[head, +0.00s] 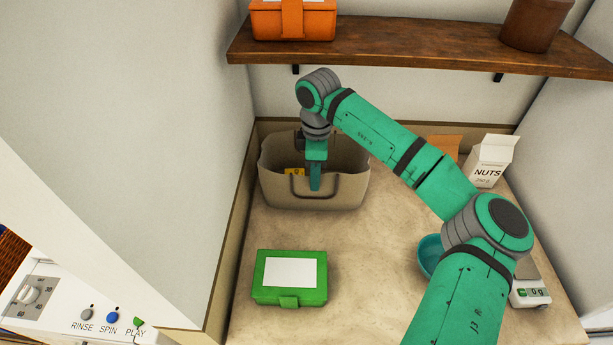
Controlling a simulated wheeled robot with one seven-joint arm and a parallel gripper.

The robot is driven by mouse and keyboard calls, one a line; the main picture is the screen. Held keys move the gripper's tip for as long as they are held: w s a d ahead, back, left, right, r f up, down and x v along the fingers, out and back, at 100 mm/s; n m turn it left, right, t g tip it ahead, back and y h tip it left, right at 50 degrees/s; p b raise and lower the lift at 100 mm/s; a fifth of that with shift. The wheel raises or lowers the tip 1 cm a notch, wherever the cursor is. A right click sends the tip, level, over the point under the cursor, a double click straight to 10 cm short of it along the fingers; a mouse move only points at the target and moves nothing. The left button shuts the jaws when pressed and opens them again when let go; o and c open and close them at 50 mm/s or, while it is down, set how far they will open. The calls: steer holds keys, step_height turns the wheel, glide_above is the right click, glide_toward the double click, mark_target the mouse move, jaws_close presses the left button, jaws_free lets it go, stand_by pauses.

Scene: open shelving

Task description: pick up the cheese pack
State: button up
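A beige bag (275,188) with a dark handle stands at the back of the counter, its top open. A small yellow item (293,171) shows inside it, mostly hidden by the bag's front and my gripper; it may be the cheese pack, but I cannot read it. My gripper (315,180) points down at the bag's opening, just right of the yellow item. Its fingers overlap in this view, so I cannot tell whether they are open or shut, or whether they touch the item.
A green box (290,278) sits at the front left. A teal bowl (430,255), a scale (530,293), a NUTS carton (490,165) and an orange-brown box (443,146) are on the right. A wooden shelf (420,45) overhangs the back. The middle counter is clear.

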glide_above(314, 209)
steer(key=shift+w+f, duration=0.1)
steer(key=shift+f, duration=3.6)
jaws_close()
